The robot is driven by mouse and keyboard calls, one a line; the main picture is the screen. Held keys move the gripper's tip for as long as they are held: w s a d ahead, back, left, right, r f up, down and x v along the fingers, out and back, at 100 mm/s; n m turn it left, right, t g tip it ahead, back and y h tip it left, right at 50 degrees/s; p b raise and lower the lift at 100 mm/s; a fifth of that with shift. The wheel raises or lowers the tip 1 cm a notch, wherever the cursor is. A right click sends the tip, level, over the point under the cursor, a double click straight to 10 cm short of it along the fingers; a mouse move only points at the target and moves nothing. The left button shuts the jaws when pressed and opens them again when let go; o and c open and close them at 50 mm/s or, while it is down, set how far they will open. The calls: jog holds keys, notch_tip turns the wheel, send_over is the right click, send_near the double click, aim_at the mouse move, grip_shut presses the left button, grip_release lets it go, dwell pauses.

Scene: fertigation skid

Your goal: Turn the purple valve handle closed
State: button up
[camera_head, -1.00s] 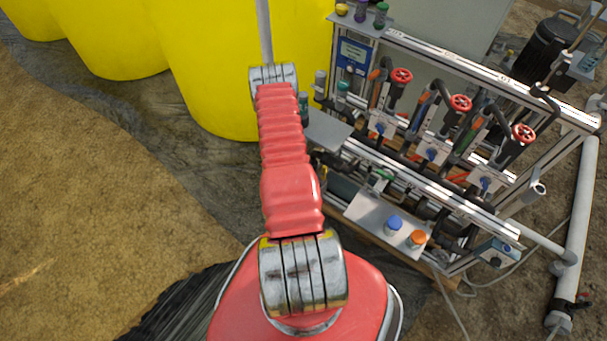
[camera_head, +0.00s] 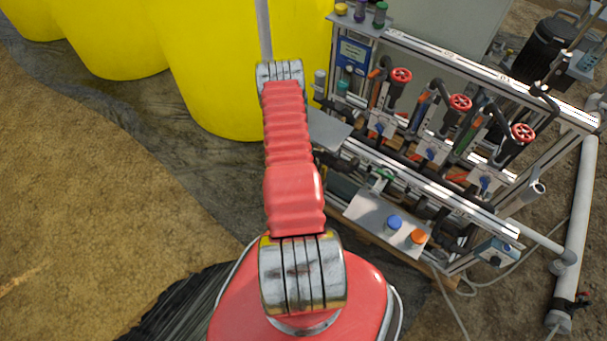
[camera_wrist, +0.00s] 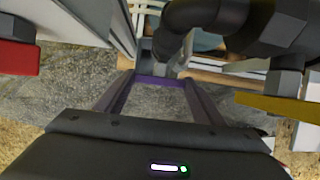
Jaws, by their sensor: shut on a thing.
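The purple valve handle (camera_wrist: 160,81) shows in the wrist view as a thin purple bar between the fingertips of my gripper (camera_wrist: 158,88). The fingers stand on either side of it and my gripper is shut on it. Black pipework (camera_wrist: 205,22) lies just beyond the handle. How far the handle is turned cannot be told. In the head view my arm hides the purple handle, and only a dark part, likely my gripper, shows beside the arm near the skid's left end.
In the wrist view a yellow handle (camera_wrist: 280,107) is close on the right and a red part (camera_wrist: 18,58) on the left. The skid frame (camera_head: 450,65) carries red knobs (camera_head: 460,102). Large yellow tanks (camera_head: 215,70) stand behind my arm. Bare ground lies left.

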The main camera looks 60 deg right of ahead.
jog(key=shift+d+r+t, duration=0.1)
jog(key=shift+d+t, duration=0.05)
jog(key=shift+t, duration=0.15)
dwell(0.4)
jog(key=o, duration=1.1)
jog(key=shift+c, duration=0.2)
jog(key=shift+a+r, duration=0.1)
jog(key=shift+a, duration=0.1)
jog(key=w+a+r, duration=0.1)
jog(key=a+r, duration=0.1)
jog(key=a, duration=1.1)
jog(key=shift+w+r, duration=0.2)
jog(key=shift+w, duration=0.05)
